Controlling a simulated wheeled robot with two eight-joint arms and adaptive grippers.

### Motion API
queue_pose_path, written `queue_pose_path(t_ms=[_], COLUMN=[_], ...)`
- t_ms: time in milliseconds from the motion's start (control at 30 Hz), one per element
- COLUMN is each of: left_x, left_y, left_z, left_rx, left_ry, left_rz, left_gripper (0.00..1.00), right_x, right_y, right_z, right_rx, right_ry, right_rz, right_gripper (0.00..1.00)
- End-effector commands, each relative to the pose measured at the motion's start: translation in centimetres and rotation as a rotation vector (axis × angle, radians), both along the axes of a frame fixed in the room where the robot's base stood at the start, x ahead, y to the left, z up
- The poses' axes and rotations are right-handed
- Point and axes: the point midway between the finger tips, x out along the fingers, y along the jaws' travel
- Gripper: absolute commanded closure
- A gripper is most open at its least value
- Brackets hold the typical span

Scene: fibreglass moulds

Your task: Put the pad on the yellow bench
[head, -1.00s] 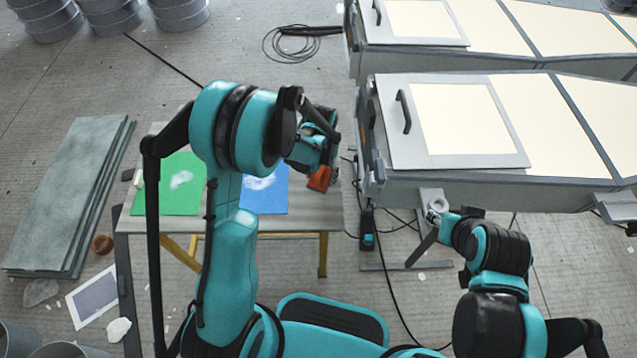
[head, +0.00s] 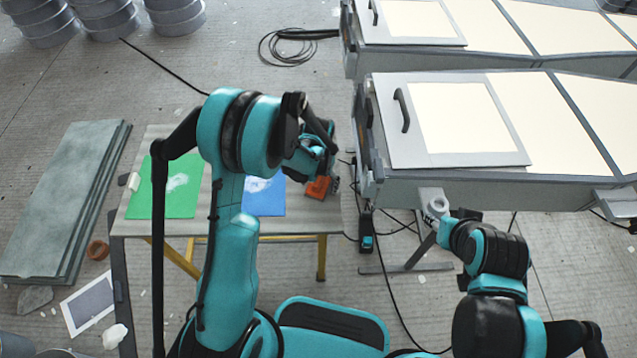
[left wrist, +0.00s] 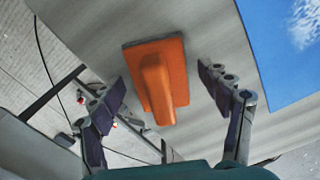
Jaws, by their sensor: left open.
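The orange pad (head: 318,187), a flat block with a raised handle, lies on the grey top of the yellow-legged bench (head: 285,220), near its right end. In the left wrist view the pad (left wrist: 158,80) rests flat on the bare bench top (left wrist: 215,40). My left gripper (head: 326,180) is just above the pad. In the left wrist view the left gripper (left wrist: 168,100) is open, its fingers either side of the handle and apart from it. My right arm's end (head: 447,228) is by the mould stand; its fingers are not clear.
A green sheet (head: 165,190) and a blue sheet (head: 264,195) lie on the bench left of the pad. A long mould (head: 450,180) stands to the right. Grey boards (head: 65,200) lie on the floor at left. Cables cross the floor near the bench.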

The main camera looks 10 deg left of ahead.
Motion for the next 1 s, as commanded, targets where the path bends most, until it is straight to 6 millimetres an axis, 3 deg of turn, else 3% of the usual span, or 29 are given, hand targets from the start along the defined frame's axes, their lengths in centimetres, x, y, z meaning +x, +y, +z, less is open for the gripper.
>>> queue_pose_path(t_ms=[167,600,867,1000], left_x=[0.0,0.0,-0.1,-1.2], left_y=[0.0,0.0,0.1,0.5], left_z=[0.8,10.0,12.7,15.6], left_rx=[0.000,0.000,-0.001,-0.004], left_ry=[0.000,0.000,-0.006,-0.055], left_rz=[0.000,0.000,0.001,0.011], left_gripper=[0.23,0.23,0.23,0.23], right_x=[0.0,0.0,0.0,0.0], right_y=[0.0,0.0,0.0,0.0], right_z=[0.7,4.6,5.4,5.3], right_rx=[0.000,0.000,0.000,0.000], right_ry=[0.000,0.000,0.000,0.000], right_rz=[0.000,0.000,0.000,0.000], right_gripper=[0.60,0.60,0.60,0.60])
